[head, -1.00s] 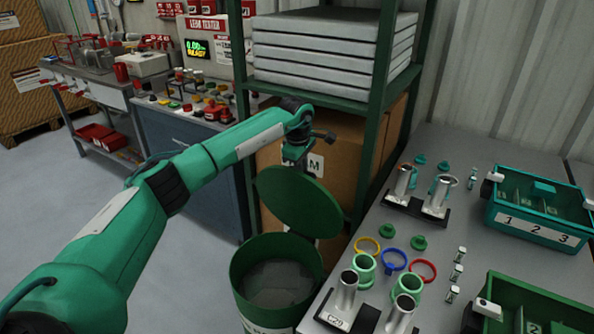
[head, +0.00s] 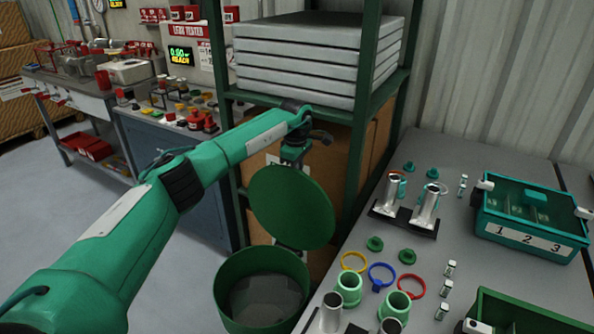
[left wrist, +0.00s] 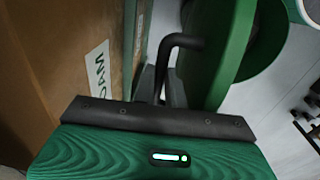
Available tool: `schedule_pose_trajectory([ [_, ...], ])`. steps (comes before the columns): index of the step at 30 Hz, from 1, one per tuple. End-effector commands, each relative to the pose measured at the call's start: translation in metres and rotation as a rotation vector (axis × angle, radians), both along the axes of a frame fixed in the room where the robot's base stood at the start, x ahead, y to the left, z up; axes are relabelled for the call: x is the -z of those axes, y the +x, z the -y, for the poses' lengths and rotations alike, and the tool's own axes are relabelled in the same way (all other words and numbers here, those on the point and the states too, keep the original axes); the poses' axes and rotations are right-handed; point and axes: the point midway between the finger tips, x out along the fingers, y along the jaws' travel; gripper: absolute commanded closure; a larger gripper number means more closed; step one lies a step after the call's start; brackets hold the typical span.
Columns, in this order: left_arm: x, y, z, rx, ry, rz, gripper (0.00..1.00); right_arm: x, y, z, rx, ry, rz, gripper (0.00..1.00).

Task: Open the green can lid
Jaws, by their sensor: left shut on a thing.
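The green can (head: 262,312) stands on the floor left of the bench, with its mouth open and a grey interior showing. Its round green lid (head: 292,208) is tilted up steeply behind the mouth. In the left wrist view the lid (left wrist: 217,50) is seen edge-on, with a dark bent handle (left wrist: 178,42) at it. My left gripper (head: 293,160) is behind the top of the lid, and its fingers are mostly hidden in the head view. It is shut on the lid's handle. My right gripper is not in view.
A green shelf rack (head: 359,140) with cardboard boxes (head: 334,160) stands close behind the lid. The grey bench (head: 440,150) at right holds metal tubes, coloured rings and a teal bin (head: 532,240). Open floor (head: 180,285) lies left of the can.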

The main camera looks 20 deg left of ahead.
Motion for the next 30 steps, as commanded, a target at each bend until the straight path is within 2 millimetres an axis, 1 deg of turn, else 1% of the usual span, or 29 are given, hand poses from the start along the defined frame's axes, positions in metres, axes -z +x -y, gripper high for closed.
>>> schedule_pose_trajectory([
  [1, 0.009, -0.003, 0.002, 0.005, 0.001, -0.015, 1.0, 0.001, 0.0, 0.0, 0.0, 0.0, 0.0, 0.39],
  [5, 0.009, -0.003, 0.002, 0.004, 0.001, -0.015, 1.0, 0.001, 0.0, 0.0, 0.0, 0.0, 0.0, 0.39],
  [6, 0.009, -0.003, 0.002, 0.004, 0.0, -0.015, 0.8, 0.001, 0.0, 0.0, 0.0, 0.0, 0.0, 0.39],
  [8, 0.008, -0.003, 0.002, 0.003, 0.0, -0.013, 0.68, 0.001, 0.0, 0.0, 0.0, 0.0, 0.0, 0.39],
  [9, 0.007, -0.003, 0.001, 0.003, 0.0, -0.012, 0.66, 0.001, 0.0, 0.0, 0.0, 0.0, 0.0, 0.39],
  [17, 0.003, -0.002, 0.0, 0.001, 0.001, -0.006, 0.66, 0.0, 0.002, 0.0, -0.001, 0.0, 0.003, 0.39],
  [20, -0.004, -0.001, 0.0, 0.001, -0.001, -0.004, 0.66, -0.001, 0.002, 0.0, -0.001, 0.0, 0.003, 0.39],
  [23, -0.019, -0.002, 0.0, 0.001, -0.001, -0.002, 0.66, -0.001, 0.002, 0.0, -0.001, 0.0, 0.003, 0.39],
  [30, -0.074, -0.005, 0.0, 0.001, 0.0, -0.003, 0.66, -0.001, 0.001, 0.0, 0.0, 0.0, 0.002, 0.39],
])
